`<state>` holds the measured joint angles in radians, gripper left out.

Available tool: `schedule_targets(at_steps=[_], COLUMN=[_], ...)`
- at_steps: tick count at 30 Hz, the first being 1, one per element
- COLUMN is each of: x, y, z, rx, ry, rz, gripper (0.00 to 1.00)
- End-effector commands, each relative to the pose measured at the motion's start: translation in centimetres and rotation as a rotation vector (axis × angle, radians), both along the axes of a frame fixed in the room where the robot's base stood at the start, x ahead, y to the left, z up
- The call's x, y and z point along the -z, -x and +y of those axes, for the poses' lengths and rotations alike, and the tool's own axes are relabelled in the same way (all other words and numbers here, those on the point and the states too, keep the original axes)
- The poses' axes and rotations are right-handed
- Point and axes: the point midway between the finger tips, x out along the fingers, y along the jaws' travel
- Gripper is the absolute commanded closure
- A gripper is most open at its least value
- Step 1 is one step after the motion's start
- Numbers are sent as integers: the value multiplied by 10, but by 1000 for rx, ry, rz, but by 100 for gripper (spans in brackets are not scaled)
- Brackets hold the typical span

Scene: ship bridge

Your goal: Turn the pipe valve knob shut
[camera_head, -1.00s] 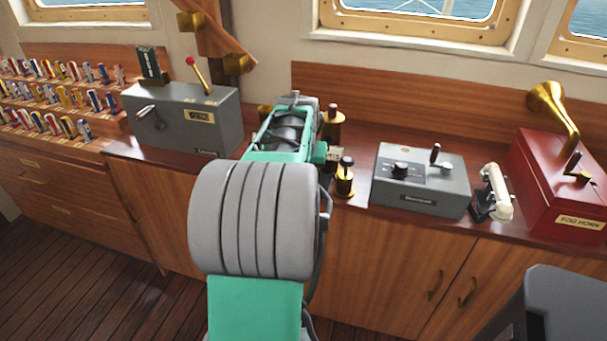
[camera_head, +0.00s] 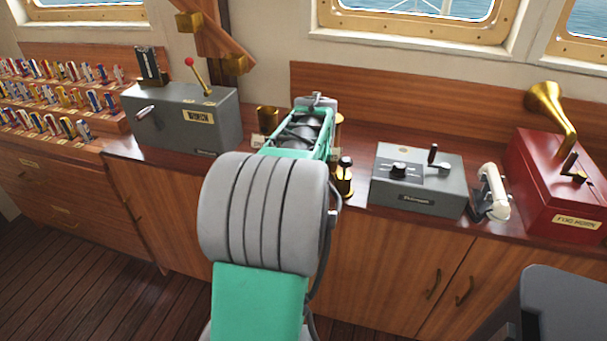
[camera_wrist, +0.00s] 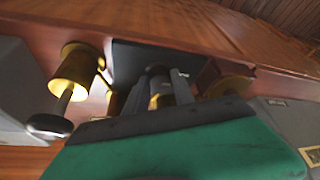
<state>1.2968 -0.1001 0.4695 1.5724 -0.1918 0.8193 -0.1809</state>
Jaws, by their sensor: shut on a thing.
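In the wrist view the two grey fingers of my gripper (camera_wrist: 165,82) are shut on a small brass piece (camera_wrist: 157,101) against a dark mount. This looks like the pipe valve knob, but the fingers and the green gripper body hide most of it, and its angle cannot be told. In the head view my own arm covers the fingertips and the knob. A brass cylinder with a black top (camera_head: 343,178) stands just right of my arm.
To the right are a grey switch box (camera_head: 418,180), a white handset (camera_head: 494,192) and a red fog horn box (camera_head: 560,185). A wooden backboard (camera_head: 430,110) rises behind.

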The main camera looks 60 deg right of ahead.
Motion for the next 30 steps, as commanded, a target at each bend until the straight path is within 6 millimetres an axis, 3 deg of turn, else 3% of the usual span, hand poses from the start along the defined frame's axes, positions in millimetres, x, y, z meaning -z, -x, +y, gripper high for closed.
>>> schedule_targets(at_steps=[9,17,27,30], x=[0,-3,-60,-69], y=[0,0,14,17], z=[0,1,19,23], rx=[0,0,2,1], ry=[1,1,3,1], rz=[0,0,-1,-1], gripper=[48,48,48,48])
